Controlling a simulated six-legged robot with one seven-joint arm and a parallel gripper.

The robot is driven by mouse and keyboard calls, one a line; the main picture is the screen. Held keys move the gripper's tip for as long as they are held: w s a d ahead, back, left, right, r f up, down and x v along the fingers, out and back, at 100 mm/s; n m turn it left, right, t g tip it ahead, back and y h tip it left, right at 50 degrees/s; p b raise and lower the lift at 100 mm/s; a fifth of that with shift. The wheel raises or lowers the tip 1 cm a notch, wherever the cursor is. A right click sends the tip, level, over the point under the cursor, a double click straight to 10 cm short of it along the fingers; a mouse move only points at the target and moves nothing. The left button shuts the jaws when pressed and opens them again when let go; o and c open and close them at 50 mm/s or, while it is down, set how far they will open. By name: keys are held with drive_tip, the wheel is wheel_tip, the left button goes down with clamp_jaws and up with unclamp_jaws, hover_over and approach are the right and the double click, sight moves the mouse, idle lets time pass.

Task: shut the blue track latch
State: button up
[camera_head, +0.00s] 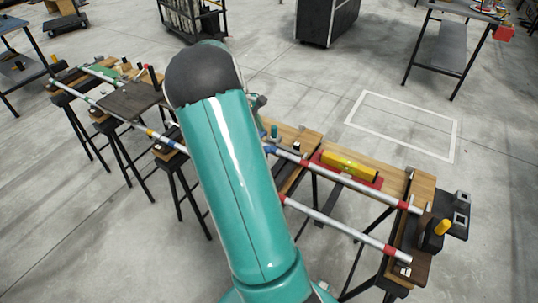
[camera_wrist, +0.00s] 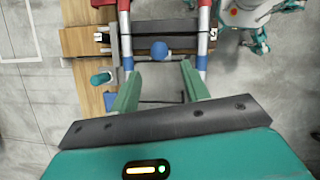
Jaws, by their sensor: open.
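The blue round knob of the track latch (camera_wrist: 160,50) shows in the wrist view, between the two rails and beside a dark crossbar. My gripper (camera_wrist: 159,70) is open, with its two green fingers apart. The fingertips point toward the knob, which appears centred just beyond them; nothing is held. The rails carry red and blue bands; the left rail (camera_wrist: 125,40) and right rail (camera_wrist: 203,40) run up the picture. In the head view my teal arm hides the gripper and the latch. I cannot tell the latch's exact position.
A teal-topped peg (camera_wrist: 101,78) stands on the wooden board left of the rails. In the head view, a yellow level (camera_head: 348,166) lies on the right bench, and a black block with a yellow knob (camera_head: 443,227) sits at the rails' right end.

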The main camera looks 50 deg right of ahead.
drive_tip(key=x, duration=1.1)
drive_tip(key=shift+f, duration=0.4)
drive_tip(key=shift+c, duration=0.5)
clamp_jaws()
